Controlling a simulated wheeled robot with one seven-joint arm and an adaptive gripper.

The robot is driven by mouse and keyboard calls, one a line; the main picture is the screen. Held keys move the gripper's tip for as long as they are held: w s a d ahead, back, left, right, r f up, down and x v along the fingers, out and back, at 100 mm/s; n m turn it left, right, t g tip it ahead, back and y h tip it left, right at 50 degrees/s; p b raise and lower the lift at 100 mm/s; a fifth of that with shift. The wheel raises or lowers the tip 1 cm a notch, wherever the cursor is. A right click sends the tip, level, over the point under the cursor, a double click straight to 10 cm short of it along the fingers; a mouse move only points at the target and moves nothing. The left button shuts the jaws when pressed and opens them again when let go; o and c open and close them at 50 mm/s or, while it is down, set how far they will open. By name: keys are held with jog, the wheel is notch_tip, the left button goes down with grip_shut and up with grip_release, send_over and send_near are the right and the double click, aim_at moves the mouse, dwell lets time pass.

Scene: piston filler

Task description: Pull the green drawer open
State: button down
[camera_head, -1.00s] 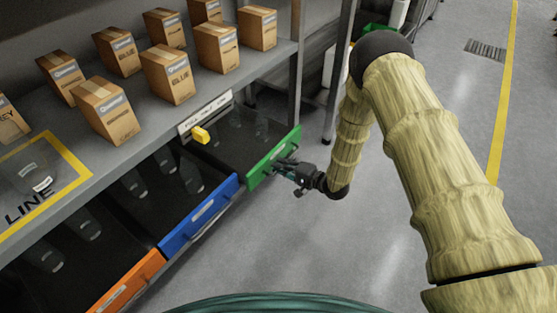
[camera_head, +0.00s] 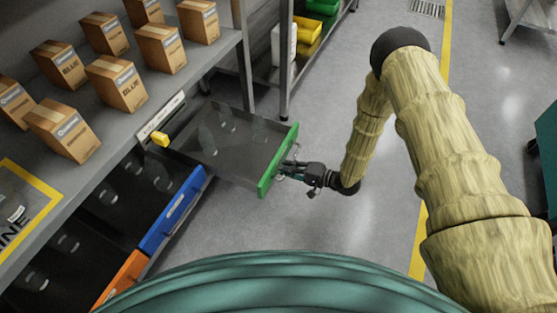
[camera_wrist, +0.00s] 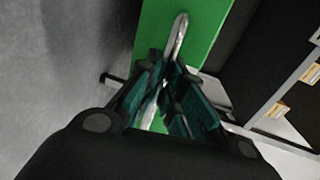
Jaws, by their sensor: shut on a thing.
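The green drawer (camera_head: 277,160) stands well out from the shelf unit, past the blue drawer front beside it. Several clear bottles stand in its dark tray. My gripper (camera_head: 292,170) is at the outer face of the green front, shut on the drawer's handle. In the wrist view the metal handle (camera_wrist: 178,38) runs down between my dark fingers (camera_wrist: 165,95), with the green front (camera_wrist: 205,25) behind it.
The blue drawer (camera_head: 172,208) and orange drawer (camera_head: 122,278) are at the lower left. Cardboard boxes (camera_head: 118,82) stand on the shelf above. A yellow block (camera_head: 160,139) sits at the shelf edge. The grey floor (camera_head: 300,225) right of the drawers is clear.

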jog(key=shift+f+p+v, duration=0.2)
jog(key=shift+p+v, duration=0.05)
jog(key=shift+v, duration=0.7)
jog(key=shift+f+p+v, duration=0.2)
jog(key=shift+f+v, duration=0.05)
jog(key=shift+v, duration=0.75)
jog(key=shift+f+p+v, duration=0.2)
jog(key=shift+p+v, duration=0.05)
jog(key=shift+v, duration=0.7)
jog(key=shift+d, duration=0.15)
jog(key=c, duration=1.5)
grip_release()
jog(key=shift+s+d, duration=0.1)
jog(key=v, duration=1.1)
jog(key=shift+s+d, duration=0.25)
jog(key=shift+d, duration=0.1)
